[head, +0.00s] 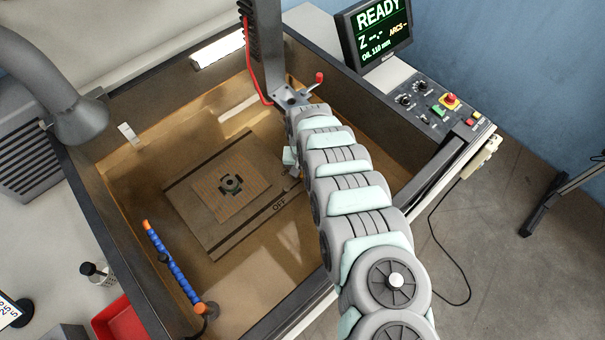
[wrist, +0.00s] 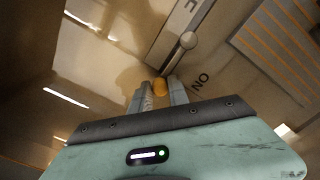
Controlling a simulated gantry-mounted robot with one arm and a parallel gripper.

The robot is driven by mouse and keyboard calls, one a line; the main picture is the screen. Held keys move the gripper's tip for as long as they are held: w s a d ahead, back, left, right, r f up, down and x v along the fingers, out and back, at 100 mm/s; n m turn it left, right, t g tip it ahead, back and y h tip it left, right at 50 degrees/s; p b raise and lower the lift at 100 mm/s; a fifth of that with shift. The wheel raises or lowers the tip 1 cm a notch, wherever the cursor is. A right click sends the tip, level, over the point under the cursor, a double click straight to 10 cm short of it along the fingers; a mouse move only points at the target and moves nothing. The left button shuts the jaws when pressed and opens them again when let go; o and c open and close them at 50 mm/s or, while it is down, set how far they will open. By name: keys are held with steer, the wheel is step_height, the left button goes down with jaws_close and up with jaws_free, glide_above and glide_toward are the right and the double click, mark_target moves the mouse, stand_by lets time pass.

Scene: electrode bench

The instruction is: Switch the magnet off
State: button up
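The magnet is a flat square plate (head: 183,196) on the floor of the tank, with a dark cross-shaped part on its striped top. "OFF" is printed on its near edge in the head view. A metal lever with a round ball (wrist: 188,41) sits beside that mark and runs towards an orange knob (wrist: 160,87). My gripper (wrist: 160,89) has its two fingers apart, one either side of the knob. Contact with the knob is unclear.
Tank walls surround the magnet. A dark vertical head (head: 266,45) with a red-tipped lever (head: 319,78) hangs beside my arm. A blue hose (head: 173,262) stands at the tank's near left. A screen (head: 376,32) and a button panel (head: 437,110) are at the right.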

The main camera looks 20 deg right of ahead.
jaws_close()
stand_by(1.0)
